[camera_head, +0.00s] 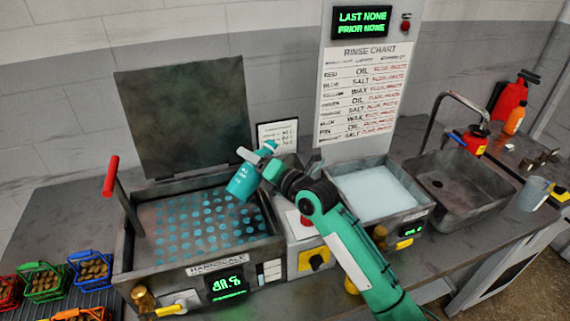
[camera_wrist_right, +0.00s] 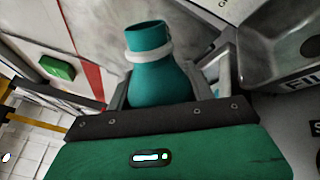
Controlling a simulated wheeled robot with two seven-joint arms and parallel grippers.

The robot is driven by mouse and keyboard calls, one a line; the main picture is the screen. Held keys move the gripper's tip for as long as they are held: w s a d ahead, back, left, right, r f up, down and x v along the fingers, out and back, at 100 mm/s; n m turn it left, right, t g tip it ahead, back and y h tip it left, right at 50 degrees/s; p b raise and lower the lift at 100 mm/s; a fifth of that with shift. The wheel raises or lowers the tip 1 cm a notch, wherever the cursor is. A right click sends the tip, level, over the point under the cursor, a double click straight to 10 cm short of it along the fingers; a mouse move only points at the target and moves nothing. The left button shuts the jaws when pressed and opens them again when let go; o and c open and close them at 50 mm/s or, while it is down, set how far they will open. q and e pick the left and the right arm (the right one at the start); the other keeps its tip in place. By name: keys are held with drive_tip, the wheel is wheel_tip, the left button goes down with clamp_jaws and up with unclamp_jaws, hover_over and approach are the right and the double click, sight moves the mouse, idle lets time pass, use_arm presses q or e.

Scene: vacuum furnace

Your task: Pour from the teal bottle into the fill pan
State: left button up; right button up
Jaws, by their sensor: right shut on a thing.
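The teal bottle (camera_head: 243,183) is held in my right gripper (camera_head: 278,172) above the right part of the left vat. It leans, with its narrow end up and to the right in the head view. In the right wrist view the bottle (camera_wrist_right: 158,80) shows its neck and pale collar between the fingers, its lower part hidden by the gripper (camera_wrist_right: 165,100). A grey metal basin (camera_wrist_right: 265,45) with a partly cut-off label starting "FI" is at upper right there; I cannot tell whether it is the fill pan. My left gripper is not in view.
The left vat (camera_head: 128,245) has a perforated plate and a raised lid (camera_head: 190,110). A bath of pale liquid (camera_head: 375,190) and an empty sink (camera_head: 465,185) with a tap stand to the right. Coloured baskets (camera_head: 92,268) sit at left. A rinse chart (camera_head: 362,92) stands behind.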

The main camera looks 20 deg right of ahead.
idle(0.4)
drive_tip(key=shift+r+n, duration=0.1)
drive_tip(key=shift+n, duration=0.2)
drive_tip(key=shift+w+d+r+n, duration=0.15)
drive_tip(key=shift+d+r+n, duration=0.05)
drive_tip(key=shift+r+n, duration=0.4)
drive_tip(key=shift+w+d+r+n, duration=0.15)
drive_tip(key=shift+r+n, duration=0.25)
drive_tip(key=shift+r, duration=0.25)
drive_tip(key=shift+r+n, duration=0.25)
drive_tip(key=shift+n, duration=0.65)
drive_tip(key=n, duration=0.2)
drive_tip(key=a+n, duration=0.1)
drive_tip(key=shift+s+r+p, duration=0.25)
drive_tip(key=shift+r+p, duration=0.05)
drive_tip(key=shift+p, duration=0.1)
drive_tip(key=shift+s+a+n+p, duration=0.1)
drive_tip(key=shift+n+p, duration=0.2)
drive_tip(key=shift+n, duration=0.8)
drive_tip(key=shift+a+f+n, duration=0.15)
drive_tip(key=shift+f+n, duration=0.2)
drive_tip(key=shift+n, duration=0.55)
